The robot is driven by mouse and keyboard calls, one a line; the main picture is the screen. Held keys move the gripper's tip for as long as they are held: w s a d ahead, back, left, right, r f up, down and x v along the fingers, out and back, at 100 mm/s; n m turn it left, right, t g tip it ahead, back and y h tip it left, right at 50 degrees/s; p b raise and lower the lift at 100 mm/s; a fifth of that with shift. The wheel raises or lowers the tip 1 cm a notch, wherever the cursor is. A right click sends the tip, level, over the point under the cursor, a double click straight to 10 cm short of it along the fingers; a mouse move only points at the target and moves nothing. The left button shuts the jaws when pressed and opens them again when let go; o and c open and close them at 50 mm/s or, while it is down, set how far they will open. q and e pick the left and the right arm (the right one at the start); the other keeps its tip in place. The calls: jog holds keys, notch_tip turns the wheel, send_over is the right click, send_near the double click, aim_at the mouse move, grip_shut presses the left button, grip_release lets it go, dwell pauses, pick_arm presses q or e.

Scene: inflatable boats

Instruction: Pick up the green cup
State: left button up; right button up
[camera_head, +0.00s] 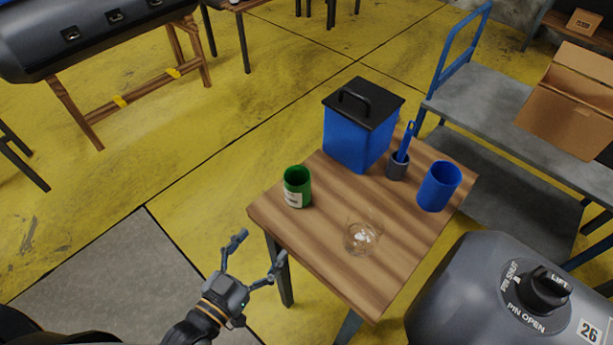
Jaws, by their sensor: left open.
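The green cup (297,188) stands upright near the left corner of a small wooden table (311,241). It has a pale label on its side, and its open top faces up. My left gripper (257,259) is open and empty. In the picture it is below and to the left of the cup, off the table's left edge and apart from the cup. My right gripper is not in view.
On the table also stand a blue box with a black lid (358,133), a grey holder (397,167) with a blue tool, a blue cup (438,186) and a clear glass (361,238). A grey cart (481,110) and a grey inflatable tube (465,285) flank the right side.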

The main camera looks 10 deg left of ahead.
aim_at(290, 196)
pick_arm(q)
jog(key=shift+t+h, duration=0.3)
jog(key=w+d+r, duration=0.1)
jog(key=w, duration=0.1)
jog(key=w+d+r+b, duration=0.1)
jog(key=w, duration=0.2)
jog(key=w+d+r, duration=0.1)
jog(key=w, duration=0.1)
jog(key=shift+w+d+r+b, duration=0.25)
jog(key=shift+w+b, duration=0.05)
jog(key=b+x, duration=0.2)
jog(key=x, duration=0.3)
jog(key=shift+w+a+f, duration=0.1)
jog(key=shift+w+a, duration=0.05)
jog(key=shift+w, duration=0.4)
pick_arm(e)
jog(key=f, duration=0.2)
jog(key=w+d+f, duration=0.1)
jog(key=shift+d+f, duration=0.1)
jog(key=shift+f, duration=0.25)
pick_arm(q)
jog(key=shift+c, duration=0.4)
jog(key=c, duration=1.1)
jog(key=shift+c, duration=0.7)
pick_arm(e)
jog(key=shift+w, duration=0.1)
pick_arm(q)
jog(key=shift+r, duration=0.3)
